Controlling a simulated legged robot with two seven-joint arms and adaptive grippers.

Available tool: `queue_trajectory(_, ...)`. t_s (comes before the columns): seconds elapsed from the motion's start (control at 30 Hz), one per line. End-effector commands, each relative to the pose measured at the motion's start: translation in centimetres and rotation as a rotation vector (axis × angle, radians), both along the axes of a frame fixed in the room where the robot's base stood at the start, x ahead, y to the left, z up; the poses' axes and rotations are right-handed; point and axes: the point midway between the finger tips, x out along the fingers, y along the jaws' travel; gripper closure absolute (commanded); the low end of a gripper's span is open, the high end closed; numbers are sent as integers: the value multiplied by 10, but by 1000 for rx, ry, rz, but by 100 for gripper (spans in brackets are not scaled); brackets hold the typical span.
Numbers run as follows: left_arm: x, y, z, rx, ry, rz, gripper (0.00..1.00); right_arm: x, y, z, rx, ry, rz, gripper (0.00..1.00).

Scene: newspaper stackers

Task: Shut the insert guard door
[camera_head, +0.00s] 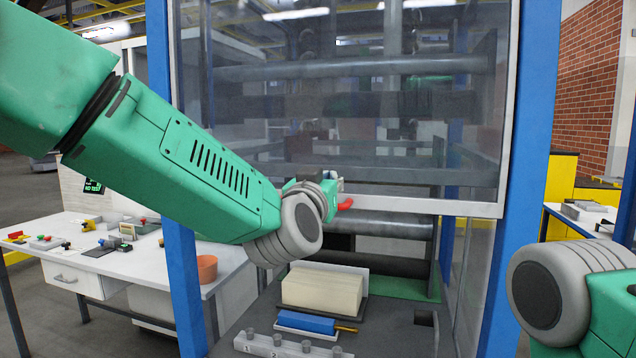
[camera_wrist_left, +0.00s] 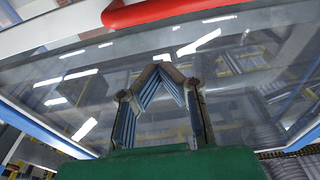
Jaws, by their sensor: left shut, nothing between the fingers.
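The insert guard door is a clear pane in a pale frame (camera_head: 440,206) on the blue-posted machine. It covers the upper part of the front, and the space below its bottom rail is open. A red handle (camera_head: 345,204) sits at the bottom rail; it also shows at the top of the left wrist view (camera_wrist_left: 175,10). My left gripper (camera_head: 332,186) is close to the handle, partly hidden behind my wrist. In the left wrist view its fingers (camera_wrist_left: 162,72) meet at the tips, empty, in front of the pane; contact with the handle cannot be told.
Below the door are a cream paper stack (camera_head: 322,290), a blue block (camera_head: 305,322) and a grey strip with several knobs (camera_head: 285,347). A white bench (camera_head: 110,262) with small parts and an orange pot (camera_head: 207,268) stands left. Blue posts (camera_head: 522,180) flank the opening. My right arm is at lower right.

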Motion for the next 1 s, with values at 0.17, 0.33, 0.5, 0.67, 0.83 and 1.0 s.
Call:
queue_trajectory(0.17,19,-3,-9,0,5,1,100,0,0,10,0,0,0,20)
queue_trajectory(0.33,13,-2,-29,-1,3,1,100,0,0,12,0,0,0,20)
queue_trajectory(0.5,12,-3,-36,0,1,0,100,0,0,13,0,0,0,20)
queue_trajectory(0.67,11,-4,-37,0,0,0,100,0,0,13,0,0,0,20)
queue_trajectory(0.83,12,-3,-37,0,1,1,100,0,0,13,0,0,0,20)
queue_trajectory(1.0,12,4,-49,0,2,2,100,0,0,4,0,0,0,20)
